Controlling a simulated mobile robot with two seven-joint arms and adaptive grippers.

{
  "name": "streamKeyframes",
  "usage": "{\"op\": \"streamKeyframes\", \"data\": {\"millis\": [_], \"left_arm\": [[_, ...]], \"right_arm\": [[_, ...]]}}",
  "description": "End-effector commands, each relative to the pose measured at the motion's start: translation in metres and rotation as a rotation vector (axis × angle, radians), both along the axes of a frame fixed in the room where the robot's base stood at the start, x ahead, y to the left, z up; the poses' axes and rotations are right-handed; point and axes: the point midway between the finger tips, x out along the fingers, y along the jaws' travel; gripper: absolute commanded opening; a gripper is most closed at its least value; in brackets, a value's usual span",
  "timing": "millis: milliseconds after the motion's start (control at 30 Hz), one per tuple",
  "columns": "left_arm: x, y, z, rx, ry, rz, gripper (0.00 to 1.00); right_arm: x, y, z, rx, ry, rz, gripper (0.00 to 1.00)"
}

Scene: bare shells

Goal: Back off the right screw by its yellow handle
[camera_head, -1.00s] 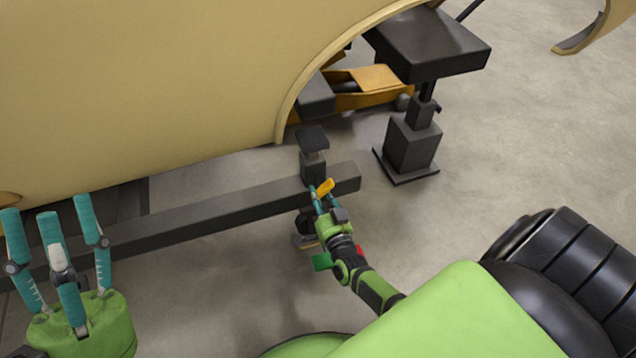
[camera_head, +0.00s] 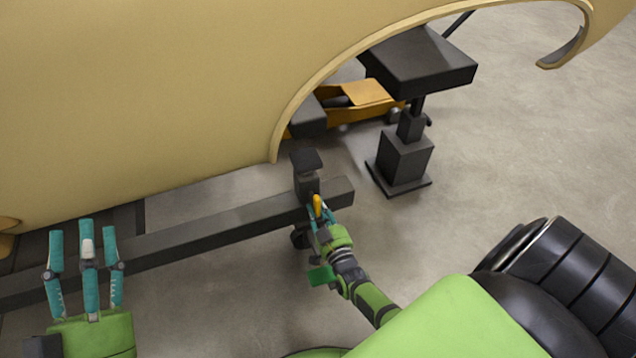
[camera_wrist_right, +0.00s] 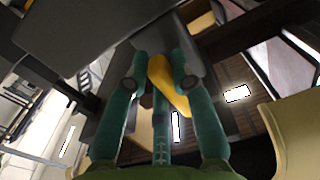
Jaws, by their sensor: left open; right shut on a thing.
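The yellow handle (camera_head: 317,206) of the right screw sits at the right end of the dark beam, below the clamp post (camera_head: 306,178). My right gripper (camera_head: 318,212) is shut on the yellow handle, its teal fingers around it. In the right wrist view the handle (camera_wrist_right: 167,84) stands between the fingers, with its screw end hidden. My left gripper (camera_head: 86,245) is open and empty at the lower left, apart from the beam.
A dark beam (camera_head: 215,230) runs along under the tan car shell (camera_head: 150,90). A black stand (camera_head: 405,160) and an orange jack (camera_head: 362,95) are behind it. The floor (camera_head: 520,140) at right is clear.

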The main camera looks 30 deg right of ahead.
Motion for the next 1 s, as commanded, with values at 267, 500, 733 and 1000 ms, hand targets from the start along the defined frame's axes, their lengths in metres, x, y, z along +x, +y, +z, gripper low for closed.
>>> {"op": "streamKeyframes", "data": {"millis": [267,500,733,1000], "left_arm": [[0.0031,0.0011,-0.0055,0.008,0.031,0.006,0.49],[0.0032,0.0011,-0.0060,0.010,0.033,0.005,0.49],[0.0032,0.0011,-0.0059,0.010,0.033,0.005,0.49],[0.0032,0.0013,-0.0057,0.009,0.031,0.006,0.49]], "right_arm": [[0.0005,-0.0013,0.0015,-0.055,0.010,0.000,0.00],[0.0006,-0.0017,0.0018,-0.062,0.011,0.000,0.00],[0.0007,-0.0018,0.0020,-0.061,0.010,0.000,0.49],[0.0001,-0.0013,0.0010,-0.056,0.011,0.000,0.49]]}}
